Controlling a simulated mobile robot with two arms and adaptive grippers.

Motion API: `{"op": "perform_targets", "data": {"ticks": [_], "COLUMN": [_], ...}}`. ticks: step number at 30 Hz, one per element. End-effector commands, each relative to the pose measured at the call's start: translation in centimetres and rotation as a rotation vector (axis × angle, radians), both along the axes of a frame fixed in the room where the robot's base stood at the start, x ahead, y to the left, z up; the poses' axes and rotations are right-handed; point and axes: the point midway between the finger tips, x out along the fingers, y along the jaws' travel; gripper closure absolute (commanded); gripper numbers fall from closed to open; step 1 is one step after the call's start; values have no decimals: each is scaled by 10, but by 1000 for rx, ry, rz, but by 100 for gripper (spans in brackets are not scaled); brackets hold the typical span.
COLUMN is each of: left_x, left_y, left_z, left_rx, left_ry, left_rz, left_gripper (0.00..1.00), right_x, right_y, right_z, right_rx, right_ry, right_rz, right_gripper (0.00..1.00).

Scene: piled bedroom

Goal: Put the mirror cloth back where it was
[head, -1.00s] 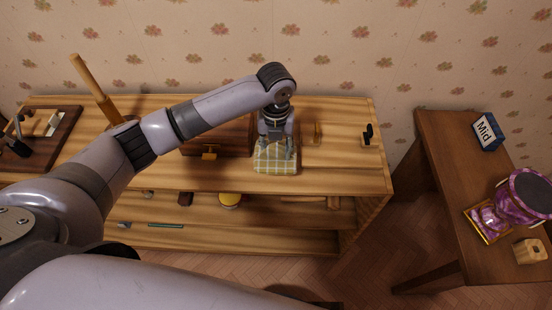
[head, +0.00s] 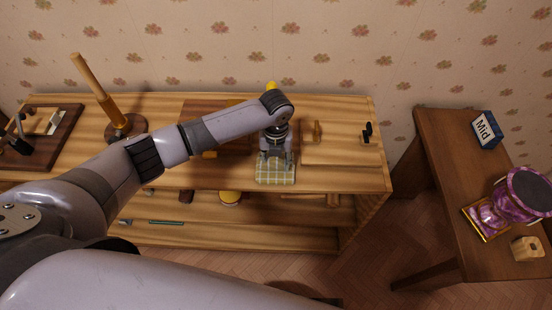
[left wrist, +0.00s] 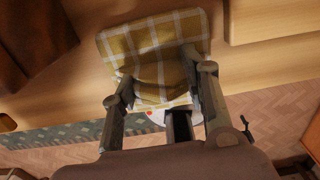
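The mirror cloth (head: 275,174) is a yellow and white plaid cloth over the front part of the cabinet top in the head view. My left gripper (head: 276,155) points down at its far side. In the left wrist view the cloth (left wrist: 155,45) is bunched between the two fingers of the left gripper (left wrist: 163,88), which touch its sides and stay well apart with the fabric between them. I cannot tell whether the cloth still touches the wood. My right gripper is not in view.
A brown wooden box (head: 237,143) is partly hidden behind my left arm. A light board (head: 340,155) with small fittings lies to the right. A wooden post (head: 98,90) stands at left. The open shelf below holds a yellow-topped tin (head: 230,198). A side table (head: 445,150) stands right.

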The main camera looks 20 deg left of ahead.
Motion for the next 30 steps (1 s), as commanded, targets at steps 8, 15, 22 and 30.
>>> {"op": "perform_targets", "data": {"ticks": [8, 15, 22, 30], "left_x": [0, 0, 2, 1], "left_y": [0, 0, -1, 0], "left_z": [0, 1, 17, 74], "left_rx": [0, 0, -2, -2], "left_ry": [0, 0, -4, -5], "left_rz": [0, 0, 0, -1], "left_gripper": [39, 39, 39, 39], "right_x": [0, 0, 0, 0], "right_y": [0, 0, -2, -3], "right_z": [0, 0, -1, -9], "right_rx": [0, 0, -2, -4], "right_ry": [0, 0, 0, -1], "right_rz": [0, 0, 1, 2], "right_gripper": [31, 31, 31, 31]}}
